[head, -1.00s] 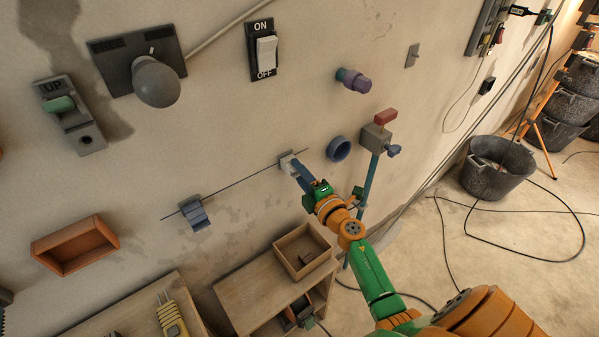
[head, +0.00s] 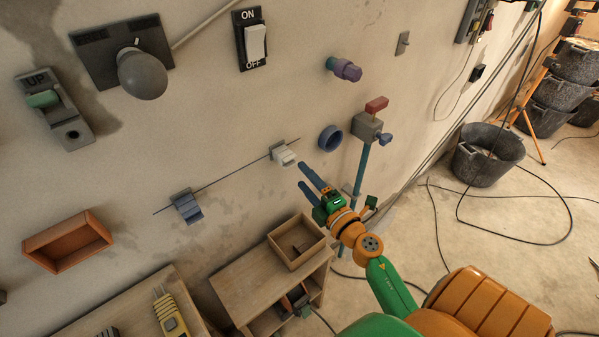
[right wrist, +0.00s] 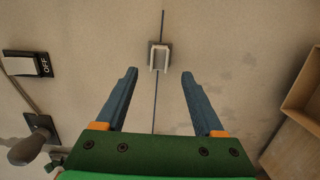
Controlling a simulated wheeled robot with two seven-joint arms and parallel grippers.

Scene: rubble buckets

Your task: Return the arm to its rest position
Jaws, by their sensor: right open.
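My right arm comes in from the lower right in the head view. Its gripper (head: 309,179) is open and empty, a little off the wall, just below and right of a white clip block (head: 283,154) on a thin dark rod. In the right wrist view the two blue fingers (right wrist: 157,82) are spread wide. The white block (right wrist: 160,56) shows beyond the fingertips, apart from them. My left gripper is not in view.
A blue ring (head: 330,138) and a valve with a red handle (head: 376,104) sit on the wall near the gripper. A wooden tray (head: 277,240) stands on a cabinet below. A dark bucket (head: 486,165) stands on the floor at right.

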